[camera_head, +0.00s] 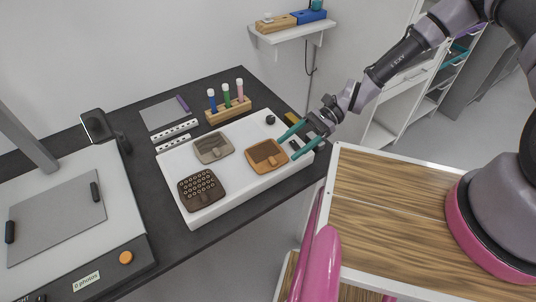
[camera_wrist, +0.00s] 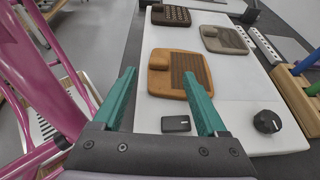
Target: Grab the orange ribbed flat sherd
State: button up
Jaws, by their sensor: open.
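The orange ribbed flat sherd (camera_head: 267,157) lies on the right part of the white board (camera_head: 222,208). In the wrist view the orange sherd (camera_wrist: 172,80) lies ahead of the fingertips, with fine ribs and a raised rounded lump at one corner. My gripper (camera_head: 300,142) is open, with teal fingers just to the right of the sherd and nothing between them. In the wrist view my gripper (camera_wrist: 166,78) has its fingers on either side of the picture middle; the right fingertip overlaps the sherd's near edge. I cannot tell whether it touches.
A grey-beige sherd (camera_head: 213,147) and a dark brown studded sherd (camera_head: 201,188) share the board. A black knob (camera_wrist: 267,122) and a black switch (camera_wrist: 176,124) sit near the gripper. A wooden rack (camera_head: 230,112) with coloured tubes stands behind.

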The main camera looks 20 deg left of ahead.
aim_at(274, 159)
jog(key=shift+x, duration=2.75)
jog(key=shift+s+r, duration=0.1)
grip_shut()
